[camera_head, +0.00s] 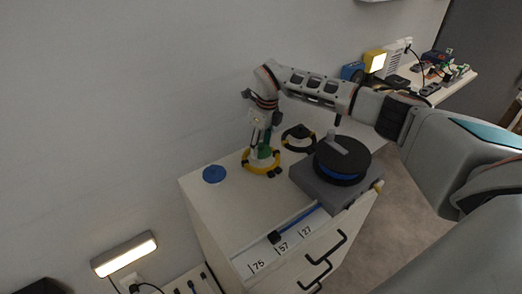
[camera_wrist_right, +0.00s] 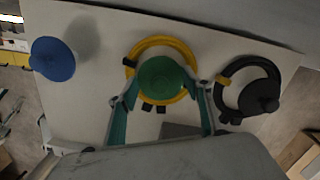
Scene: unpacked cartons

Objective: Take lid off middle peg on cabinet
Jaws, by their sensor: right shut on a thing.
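The cabinet (camera_head: 225,215) has a pale top with three round spots in a row. At the middle spot a green lid (camera_wrist_right: 162,78) shows inside a yellow ring (camera_wrist_right: 187,55) with black tabs. The green lid (camera_head: 265,152) also shows in the head view, partly covered by my gripper. My right gripper (camera_head: 262,144) points down over the middle spot. In the wrist view its two teal fingers (camera_wrist_right: 160,90) are on either side of the green lid, shut on it. The peg under the lid is hidden, and I cannot tell whether the lid is raised. My left gripper is out of view.
A blue lid (camera_head: 214,174) is left of the middle spot. A black ring (camera_head: 305,146) is to the right, with a black knob inside it (camera_wrist_right: 262,98). A grey box with a black round reel (camera_head: 342,164) stands at the front right, near my arm. Drawer handles (camera_head: 318,270) stick out below.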

